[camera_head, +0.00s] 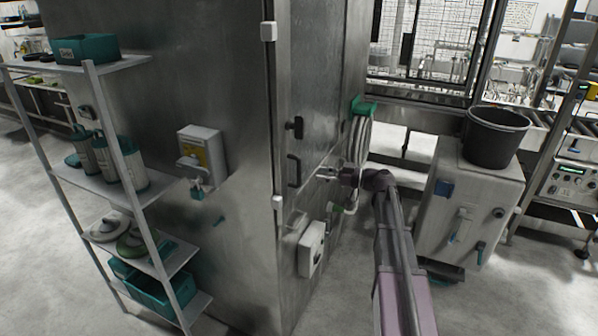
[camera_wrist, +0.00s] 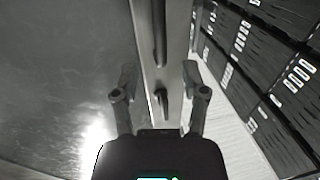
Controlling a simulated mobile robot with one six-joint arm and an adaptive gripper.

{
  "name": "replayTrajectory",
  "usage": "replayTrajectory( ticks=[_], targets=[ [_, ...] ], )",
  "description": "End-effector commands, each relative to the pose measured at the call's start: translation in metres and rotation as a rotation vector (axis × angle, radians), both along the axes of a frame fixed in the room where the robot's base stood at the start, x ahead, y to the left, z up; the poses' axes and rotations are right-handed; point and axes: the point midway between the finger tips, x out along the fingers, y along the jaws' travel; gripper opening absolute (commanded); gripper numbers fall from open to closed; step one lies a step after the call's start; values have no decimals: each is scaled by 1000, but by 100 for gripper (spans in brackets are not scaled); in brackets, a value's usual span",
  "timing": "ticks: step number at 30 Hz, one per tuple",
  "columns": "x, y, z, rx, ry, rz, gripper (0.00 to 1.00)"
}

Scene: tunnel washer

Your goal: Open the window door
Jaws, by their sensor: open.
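A tall steel cabinet has a narrow door panel (camera_head: 317,120) on its right-hand face. A dark upright bar handle (camera_head: 294,170) is on this panel, with a dark knob-like latch (camera_head: 295,127) above it. My gripper (camera_head: 323,174) is open, just right of the bar handle. In the wrist view, my open fingers (camera_wrist: 160,78) lie either side of a pale steel strip (camera_wrist: 148,70). A dark bar (camera_wrist: 160,32) and a smaller dark fitting (camera_wrist: 162,101) show along the strip, between the fingers in the picture. I cannot tell whether anything touches. The panel looks closed.
A white box (camera_head: 311,249) is mounted low on the cabinet, beneath my gripper. A coiled hose (camera_head: 360,138) hangs behind my wrist. A grey cabinet (camera_head: 470,205) with a black bucket (camera_head: 495,138) stands right of my arm. A shelf rack (camera_head: 120,150) stands left.

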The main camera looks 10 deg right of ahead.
Motion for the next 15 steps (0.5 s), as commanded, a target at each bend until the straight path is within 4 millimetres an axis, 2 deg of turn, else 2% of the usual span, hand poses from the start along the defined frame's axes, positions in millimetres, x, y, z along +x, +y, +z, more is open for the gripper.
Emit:
replayTrajectory(
  ticks=[6,15],
  targets=[
    [15,32,0,0,0,3,57],
    [29,62,0,0,0,1,57]
  ],
)
